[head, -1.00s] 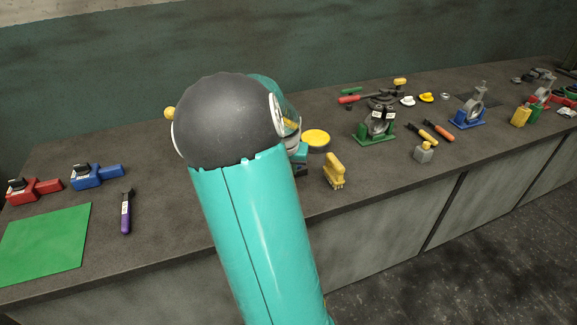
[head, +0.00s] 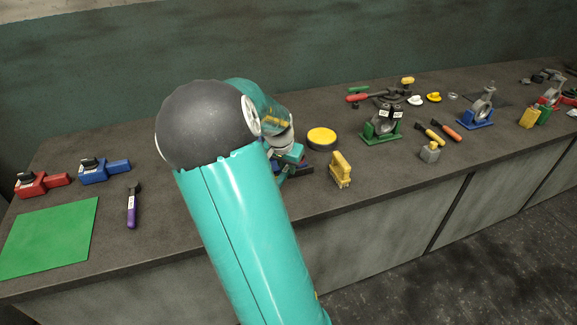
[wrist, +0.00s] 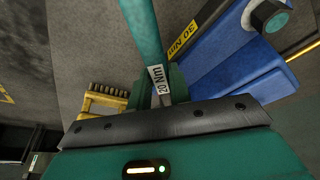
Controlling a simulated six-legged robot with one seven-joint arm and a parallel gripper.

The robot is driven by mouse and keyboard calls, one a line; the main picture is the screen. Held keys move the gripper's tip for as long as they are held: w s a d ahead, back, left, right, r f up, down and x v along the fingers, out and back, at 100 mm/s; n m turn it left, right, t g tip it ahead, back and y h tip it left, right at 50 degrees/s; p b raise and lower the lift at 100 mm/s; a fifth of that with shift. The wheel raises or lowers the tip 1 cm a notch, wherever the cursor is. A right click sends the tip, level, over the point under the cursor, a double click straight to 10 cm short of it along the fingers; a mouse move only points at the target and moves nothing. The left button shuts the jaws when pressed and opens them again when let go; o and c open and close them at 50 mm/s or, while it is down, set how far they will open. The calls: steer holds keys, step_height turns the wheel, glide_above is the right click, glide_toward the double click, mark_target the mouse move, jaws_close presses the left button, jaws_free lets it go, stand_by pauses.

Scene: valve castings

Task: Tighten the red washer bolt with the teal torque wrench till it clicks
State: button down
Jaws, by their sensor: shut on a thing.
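In the wrist view, my gripper (wrist: 172,92) is shut on the teal torque wrench (wrist: 142,28), which has a white "20 Nm" label and runs up out of the picture. In the head view, my gripper (head: 290,160) is low at the bench's front part, left of the yellow brush, and partly hidden by my arm. The wrench cannot be made out there. Valve castings stand to the right on a green base (head: 381,132) and a blue base (head: 476,119). I cannot make out the red washer bolt in either view.
The yellow brush (head: 341,170) and a round yellow-topped tin (head: 321,138) stand near my gripper. Red (head: 42,182) and blue (head: 104,172) holders and a green mat (head: 48,240) are at left.

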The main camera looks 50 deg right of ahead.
steer(key=shift+f, duration=0.1)
steer(key=shift+w+f+m+g, duration=0.2)
steer(key=shift+w+m+g, duration=0.2)
steer(key=shift+w+m, duration=0.65)
steer(key=shift+s, duration=0.45)
steer(key=shift+w+r, duration=0.1)
steer(key=shift+r, duration=1.8)
